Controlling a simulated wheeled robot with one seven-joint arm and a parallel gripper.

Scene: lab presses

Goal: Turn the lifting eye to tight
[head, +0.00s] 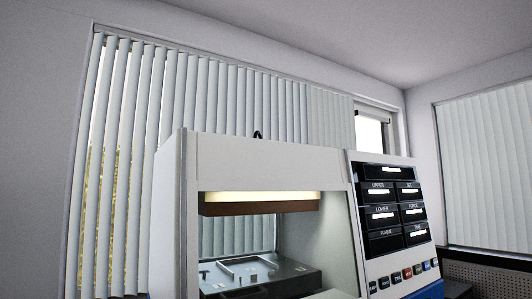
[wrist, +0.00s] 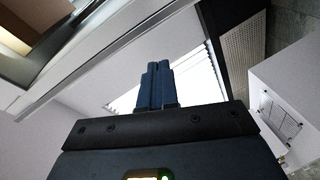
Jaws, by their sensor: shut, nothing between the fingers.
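The lifting eye (head: 258,134) is a small dark loop standing on top of the white press (head: 270,165) in the head view. Only its upper part shows above the press's front top edge. My gripper is not in the head view. In the wrist view my gripper (wrist: 157,66) has its two dark blue fingers together, with nothing between them. The lifting eye cannot be made out in the wrist view, so the gripper's distance from it cannot be told.
The press has an open lit chamber with a metal plate (head: 240,274) inside. A control panel (head: 394,215) with displays and buttons is on its right. Window blinds (head: 120,130) hang behind. The space above the press looks clear. A white box (wrist: 290,100) shows at right in the wrist view.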

